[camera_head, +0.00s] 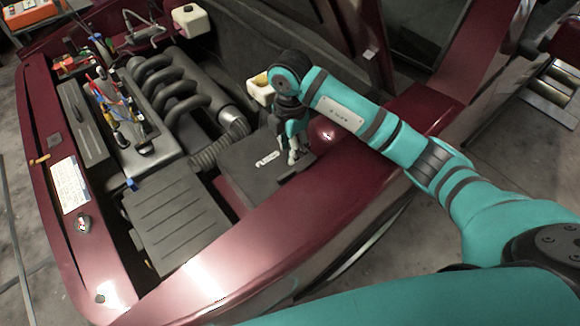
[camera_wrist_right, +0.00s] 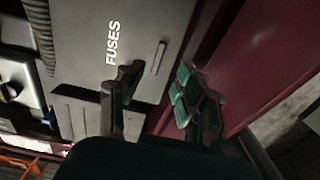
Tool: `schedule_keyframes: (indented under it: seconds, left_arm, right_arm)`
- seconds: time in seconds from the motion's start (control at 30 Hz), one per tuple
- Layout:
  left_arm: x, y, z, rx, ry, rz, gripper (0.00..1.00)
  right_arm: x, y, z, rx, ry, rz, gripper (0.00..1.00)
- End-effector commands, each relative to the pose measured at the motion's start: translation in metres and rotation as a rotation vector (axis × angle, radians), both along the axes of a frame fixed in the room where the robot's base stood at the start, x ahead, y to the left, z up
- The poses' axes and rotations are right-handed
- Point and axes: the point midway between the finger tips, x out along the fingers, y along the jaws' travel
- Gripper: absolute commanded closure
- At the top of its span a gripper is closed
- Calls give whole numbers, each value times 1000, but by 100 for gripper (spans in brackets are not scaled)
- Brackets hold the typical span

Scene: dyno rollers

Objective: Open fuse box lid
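The fuse box lid (camera_head: 240,165) is a flat dark grey panel beside the right fender of the engine bay, and it looks closed. In the right wrist view the lid (camera_wrist_right: 95,30) carries the white word FUSES and a thin raised ridge (camera_wrist_right: 159,57) near its fender-side edge. My right gripper (camera_head: 293,152) points down over the lid's fender-side edge. In the right wrist view its fingers (camera_wrist_right: 158,88) are apart with nothing between them, near the ridge. I cannot tell whether a finger touches the lid. My left gripper is out of view.
The dark red fender (camera_head: 230,265) borders the lid closely. A ribbed black box (camera_head: 178,215) lies left of the lid, and a corrugated hose (camera_head: 220,148) runs behind it. The engine (camera_head: 135,120) and a white reservoir (camera_head: 190,20) stand farther back.

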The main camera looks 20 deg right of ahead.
Motion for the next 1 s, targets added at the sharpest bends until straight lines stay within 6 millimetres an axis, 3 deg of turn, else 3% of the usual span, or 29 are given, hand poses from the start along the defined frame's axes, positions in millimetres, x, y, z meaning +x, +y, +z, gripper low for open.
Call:
schedule_keyframes:
  seconds: [0.2, 0.4, 0.6, 0.87, 1.0]
  left_arm:
    - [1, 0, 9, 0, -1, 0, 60]
    - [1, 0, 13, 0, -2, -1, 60]
    - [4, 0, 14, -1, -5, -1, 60]
    - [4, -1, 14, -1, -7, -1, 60]
    - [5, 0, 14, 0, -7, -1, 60]
  right_arm:
    - [-1, 1, -47, 1, 4, 0, 65]
    - [-1, 1, -79, 2, 3, 2, 65]
    - [-1, 1, -92, 2, 0, 2, 65]
    - [0, 1, -93, 1, -1, 3, 65]
    - [0, 1, -93, 2, 0, 2, 82]
